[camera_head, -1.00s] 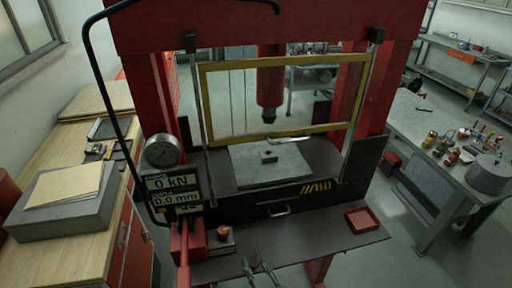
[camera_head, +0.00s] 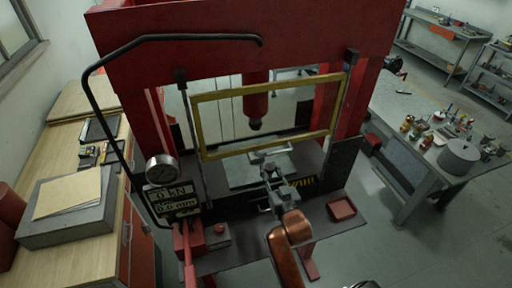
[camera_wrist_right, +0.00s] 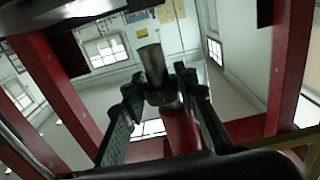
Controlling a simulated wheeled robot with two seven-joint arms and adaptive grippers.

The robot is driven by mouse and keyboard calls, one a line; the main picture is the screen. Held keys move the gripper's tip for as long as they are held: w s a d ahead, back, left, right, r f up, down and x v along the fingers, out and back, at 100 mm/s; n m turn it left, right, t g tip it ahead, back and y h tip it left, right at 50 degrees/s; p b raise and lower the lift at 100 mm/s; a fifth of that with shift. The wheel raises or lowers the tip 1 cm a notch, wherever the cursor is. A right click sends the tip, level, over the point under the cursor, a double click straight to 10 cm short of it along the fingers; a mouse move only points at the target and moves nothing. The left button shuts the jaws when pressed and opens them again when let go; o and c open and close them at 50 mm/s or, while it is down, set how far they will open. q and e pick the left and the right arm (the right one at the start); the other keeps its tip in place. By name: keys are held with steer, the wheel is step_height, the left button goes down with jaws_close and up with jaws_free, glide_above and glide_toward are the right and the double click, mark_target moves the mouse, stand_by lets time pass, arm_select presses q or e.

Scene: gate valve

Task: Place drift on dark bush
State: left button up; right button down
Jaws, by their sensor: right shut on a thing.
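My right gripper (camera_head: 262,160) reaches in from the front over the press bed, below the yellow guard frame's lower bar. In the right wrist view its two fingers (camera_wrist_right: 158,100) are closed on a dark grey cylinder, which I take to be the drift (camera_wrist_right: 152,65). In the head view the drift is too small and covered to make out clearly. The grey press plate (camera_head: 240,176) shows beside the gripper. The dark bush cannot be made out now; the gripper and wrist cover the plate's middle. My left gripper is not in view.
The red press ram (camera_head: 256,105) hangs above the plate, behind the yellow guard frame (camera_head: 196,125). A gauge (camera_head: 161,169) and a display (camera_head: 172,198) stand at left. A red tray (camera_head: 341,208) sits on the right of the front shelf. A bent black bar (camera_head: 107,135) runs along the left.

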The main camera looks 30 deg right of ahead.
steer(key=p+x, duration=0.3)
steer(key=x, duration=1.4)
steer(key=shift+d+r, duration=0.1)
steer(key=shift+w+p, duration=0.3)
step_height(320, 180, down, 3)
steer(key=shift+r+p, duration=0.1)
steer(key=shift+p, duration=0.5)
steer(key=shift+f, duration=0.45)
steer(key=shift+f, duration=0.1)
steer(key=c, duration=1.5)
jaws_free()
steer(key=shift+f, duration=0.1)
